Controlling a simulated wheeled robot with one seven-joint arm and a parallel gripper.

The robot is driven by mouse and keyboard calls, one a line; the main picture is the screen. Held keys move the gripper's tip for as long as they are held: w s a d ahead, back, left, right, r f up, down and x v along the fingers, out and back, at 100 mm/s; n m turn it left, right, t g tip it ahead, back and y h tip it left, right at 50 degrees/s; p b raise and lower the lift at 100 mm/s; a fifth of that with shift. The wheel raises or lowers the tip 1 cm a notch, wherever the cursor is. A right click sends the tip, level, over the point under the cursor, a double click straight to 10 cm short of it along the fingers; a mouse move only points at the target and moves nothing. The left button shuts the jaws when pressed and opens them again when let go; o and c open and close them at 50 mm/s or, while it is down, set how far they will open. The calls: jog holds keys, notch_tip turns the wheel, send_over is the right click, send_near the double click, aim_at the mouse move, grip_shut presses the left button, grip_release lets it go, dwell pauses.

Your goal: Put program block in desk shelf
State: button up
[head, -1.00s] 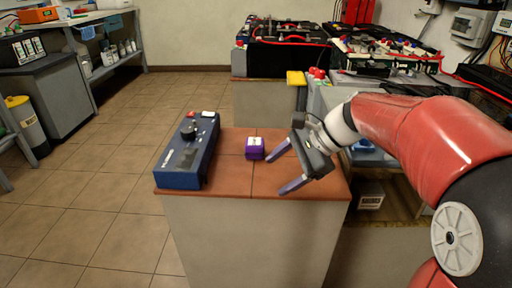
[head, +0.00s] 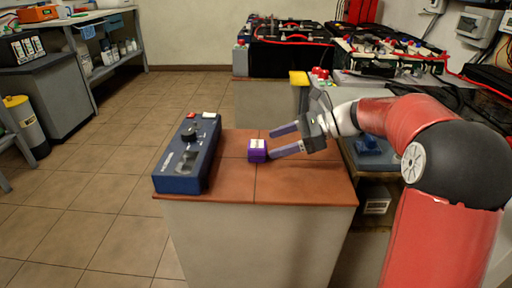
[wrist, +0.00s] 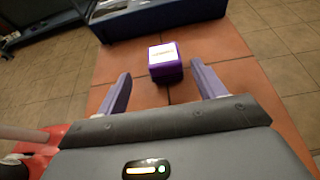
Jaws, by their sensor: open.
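A small purple block with a white label on top, the program block (head: 257,151), sits on the orange-brown desk top (head: 300,185). My gripper (head: 278,142) is open and comes in from the right, with its fingertips close to the block. In the wrist view the block (wrist: 165,62) lies just ahead of and between the two purple-grey fingers (wrist: 162,90). I cannot tell whether a finger touches it. I see no shelf opening in the desk; its visible front (head: 255,245) is plain.
A blue control box (head: 186,155) with a dark knob stands on the left of the desk, left of the block. Battery benches (head: 268,100) with red cables stand behind. Open tiled floor (head: 90,210) lies to the left.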

aim_at(251, 147)
jog(key=shift+w+a, duration=0.2)
jog(key=shift+w, duration=0.4)
jog(key=x, duration=0.5)
jog(key=b+x, duration=0.1)
jog(key=x, duration=0.1)
jog(key=shift+s+a, duration=0.25)
jog(key=shift+a, duration=0.1)
jog(key=shift+c, duration=0.4)
jog(key=c, duration=1.1)
